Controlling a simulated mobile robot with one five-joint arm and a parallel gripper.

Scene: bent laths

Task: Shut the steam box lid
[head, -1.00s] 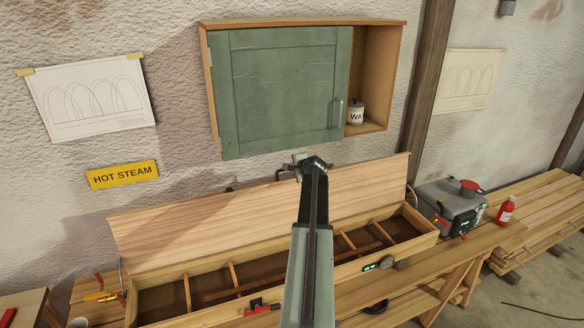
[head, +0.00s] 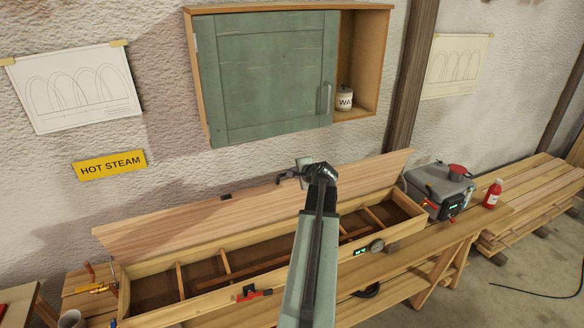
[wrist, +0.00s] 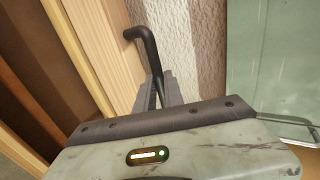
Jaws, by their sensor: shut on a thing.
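The steam box (head: 112,295) is a long wooden trough with cross dividers on the bench. Its plank lid (head: 200,228) stands raised along the back, tilted, and the inside shows. A dark bent handle (head: 286,176) sits at the lid's upper edge. My gripper (head: 306,172) is at this handle, above the box. In the wrist view, the gripper's fingers (wrist: 162,92) are shut on the black handle (wrist: 143,45), beside the pale wooden lid (wrist: 100,45). My arm hides part of the box's middle.
A green-doored wall cabinet (head: 265,80) hangs above the lid; its right section is open, with a jar (head: 344,98) inside. A grey steam unit (head: 437,190) and red bottle (head: 493,193) stand at the right. A red clamp (head: 252,293) is on the box front.

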